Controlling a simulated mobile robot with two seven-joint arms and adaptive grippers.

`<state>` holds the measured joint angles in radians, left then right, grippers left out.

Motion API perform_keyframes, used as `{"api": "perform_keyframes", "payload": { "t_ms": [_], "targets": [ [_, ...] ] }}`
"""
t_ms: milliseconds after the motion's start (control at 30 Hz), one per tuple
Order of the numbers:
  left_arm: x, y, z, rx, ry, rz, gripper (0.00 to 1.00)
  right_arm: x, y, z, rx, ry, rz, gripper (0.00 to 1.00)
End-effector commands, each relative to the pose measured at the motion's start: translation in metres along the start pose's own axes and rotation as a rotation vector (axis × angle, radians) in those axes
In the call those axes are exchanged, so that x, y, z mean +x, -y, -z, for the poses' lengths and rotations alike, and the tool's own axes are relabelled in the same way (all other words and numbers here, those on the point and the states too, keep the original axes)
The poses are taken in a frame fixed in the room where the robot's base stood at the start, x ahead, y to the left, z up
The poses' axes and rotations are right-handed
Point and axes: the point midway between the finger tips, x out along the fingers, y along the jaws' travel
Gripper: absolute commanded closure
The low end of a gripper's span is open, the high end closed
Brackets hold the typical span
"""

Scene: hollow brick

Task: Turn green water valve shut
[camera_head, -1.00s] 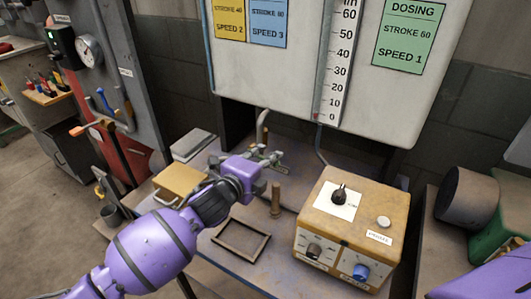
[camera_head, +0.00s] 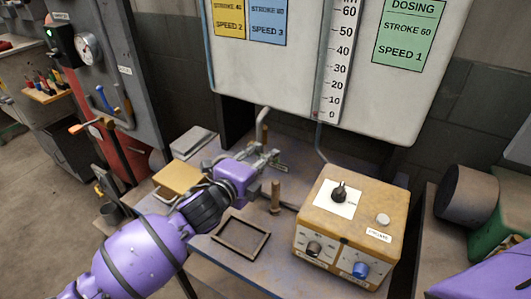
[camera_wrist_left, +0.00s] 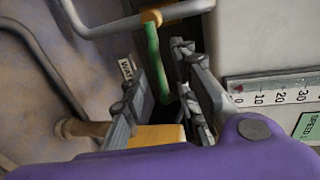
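The green valve lever (camera_wrist_left: 153,48) shows in the left wrist view. It hangs from a brass valve body (camera_wrist_left: 151,18) on a grey pipe (camera_wrist_left: 105,27). My left gripper (camera_wrist_left: 164,62) is open, with one finger on each side of the lever. Whether either finger touches it I cannot tell. In the head view my left gripper (camera_head: 268,160) is over the bench, below the white board, and the lever is hidden there. My right gripper is out of view.
A yellow control box (camera_head: 358,208) with knobs stands right of my left gripper. A wooden peg (camera_head: 275,196) and an empty dark frame (camera_head: 241,238) are nearer. A tan box (camera_head: 180,178) lies to the left. The white board (camera_head: 290,75) rises behind.

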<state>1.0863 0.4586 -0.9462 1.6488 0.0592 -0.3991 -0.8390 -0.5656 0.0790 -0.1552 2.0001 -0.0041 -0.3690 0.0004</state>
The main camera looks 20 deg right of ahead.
Motion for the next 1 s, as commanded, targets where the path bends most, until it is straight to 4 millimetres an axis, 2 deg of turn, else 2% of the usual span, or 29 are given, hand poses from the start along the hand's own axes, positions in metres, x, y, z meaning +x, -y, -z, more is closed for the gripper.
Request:
{"api": "perform_keyframes", "payload": {
  "t_ms": [33,200,400,600,1000],
  "targets": [
    [-0.013,-0.001,-0.002,0.001,0.002,-0.002,0.72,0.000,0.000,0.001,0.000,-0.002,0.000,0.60],
    [-0.050,-0.002,-0.001,0.002,0.002,-0.002,0.72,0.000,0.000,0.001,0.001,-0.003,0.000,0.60],
    [-0.083,-0.001,-0.002,0.003,0.003,-0.002,0.72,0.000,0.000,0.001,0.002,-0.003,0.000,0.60],
    [-0.095,-0.001,-0.001,0.003,0.003,-0.001,0.72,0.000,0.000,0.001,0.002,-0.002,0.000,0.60],
    [-0.096,0.000,-0.001,0.002,0.002,-0.001,0.72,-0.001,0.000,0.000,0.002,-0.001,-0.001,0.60]
  ]
}}
